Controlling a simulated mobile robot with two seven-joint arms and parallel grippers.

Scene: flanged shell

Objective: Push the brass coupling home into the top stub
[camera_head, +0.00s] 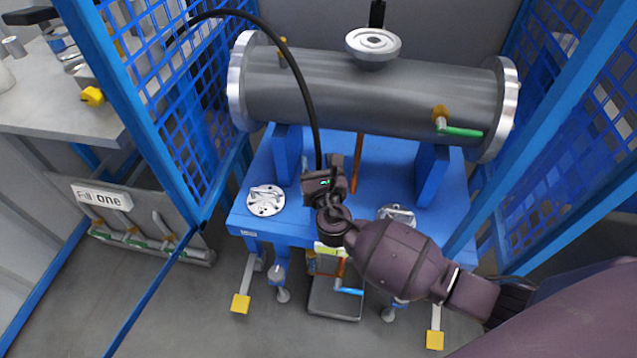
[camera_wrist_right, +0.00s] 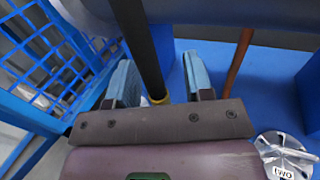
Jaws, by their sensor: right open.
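The black hose (camera_head: 300,85) arcs down from the upper left, in front of the grey shell (camera_head: 370,92), to my right gripper (camera_head: 326,172). A small brass-coloured stub (camera_head: 283,57) stands on the shell's upper left. A round flanged fitting (camera_head: 373,42) is on its top. My left gripper is not in view.
The blue stand (camera_head: 385,165) carries the shell. A silver disc (camera_head: 265,200) lies on its left. A brass valve with a green lever (camera_head: 458,130) is on the shell's right. Blue mesh panels (camera_head: 165,75) flank both sides. A grey bench (camera_head: 60,110) stands left.

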